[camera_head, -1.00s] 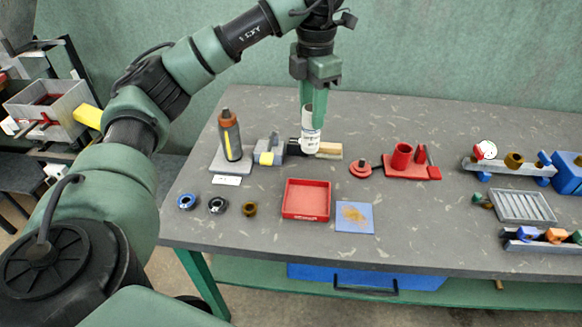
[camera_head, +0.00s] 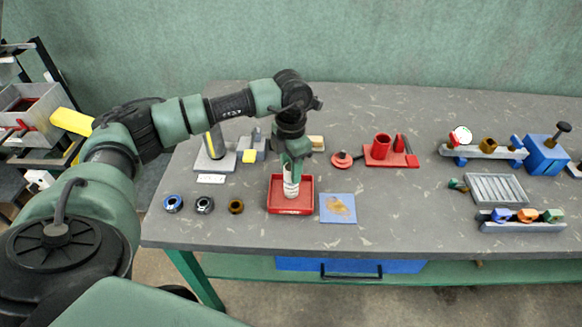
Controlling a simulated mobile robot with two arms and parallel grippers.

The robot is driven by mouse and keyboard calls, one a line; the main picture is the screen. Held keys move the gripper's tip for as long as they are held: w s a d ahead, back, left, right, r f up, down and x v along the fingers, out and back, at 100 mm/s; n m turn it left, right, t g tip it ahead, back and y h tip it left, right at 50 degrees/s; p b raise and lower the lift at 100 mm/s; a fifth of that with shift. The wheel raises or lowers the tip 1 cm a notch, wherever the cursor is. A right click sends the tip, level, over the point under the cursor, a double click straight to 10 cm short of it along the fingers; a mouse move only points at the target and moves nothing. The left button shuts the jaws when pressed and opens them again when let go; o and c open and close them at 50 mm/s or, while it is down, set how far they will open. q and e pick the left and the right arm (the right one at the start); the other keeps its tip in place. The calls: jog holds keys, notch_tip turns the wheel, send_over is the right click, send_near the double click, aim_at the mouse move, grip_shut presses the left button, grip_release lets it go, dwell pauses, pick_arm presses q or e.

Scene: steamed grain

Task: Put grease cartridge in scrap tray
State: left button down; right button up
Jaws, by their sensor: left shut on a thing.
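The grease cartridge (camera_head: 291,184) is a white cylinder with dark print. My left gripper (camera_head: 292,168) is shut on its upper part and holds it upright. The cartridge is over the red scrap tray (camera_head: 305,207), within its rim as seen from the head. I cannot tell whether its lower end touches the tray floor. The tray is square and shallow, near the front edge of the table. My right gripper is not in view.
Three rings, blue (camera_head: 173,203), black (camera_head: 205,204) and brown (camera_head: 236,206), lie left of the tray. A stained blue cloth (camera_head: 338,208) lies close on its right. A red fixture (camera_head: 391,155) stands behind right.

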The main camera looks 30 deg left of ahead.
pick_arm(q)
jog(key=shift+f, duration=0.4)
jog(key=shift+f, duration=0.15)
jog(key=c, duration=0.9)
grip_release()
jog(key=shift+c, duration=0.2)
